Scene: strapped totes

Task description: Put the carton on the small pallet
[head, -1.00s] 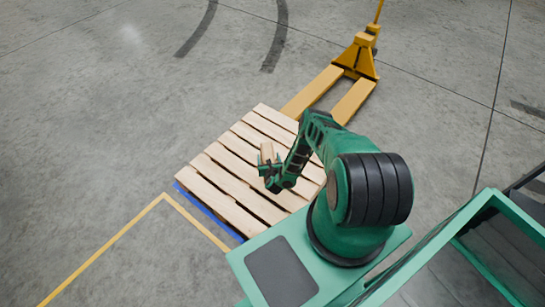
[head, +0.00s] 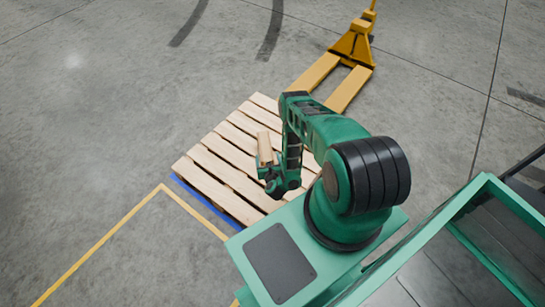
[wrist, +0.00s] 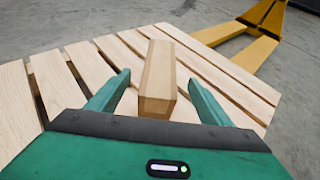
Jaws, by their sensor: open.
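The carton (wrist: 158,75) is a small brown box. In the wrist view it lies lengthwise over the slats of the wooden pallet (wrist: 82,62), and its underside is hidden. My gripper (wrist: 159,80) is open, with one finger on each side of the carton and a visible gap at both sides. In the head view the carton (head: 265,148) shows just beyond my gripper (head: 268,168), over the near-middle part of the pallet (head: 205,178). My arm hides the pallet's right part.
A yellow pallet jack (head: 352,48) stands at the pallet's far right side, its forks toward it. A blue edge (head: 205,203) runs along the pallet's near left side. Yellow floor lines (head: 105,238) lie at left. The grey floor at left is clear.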

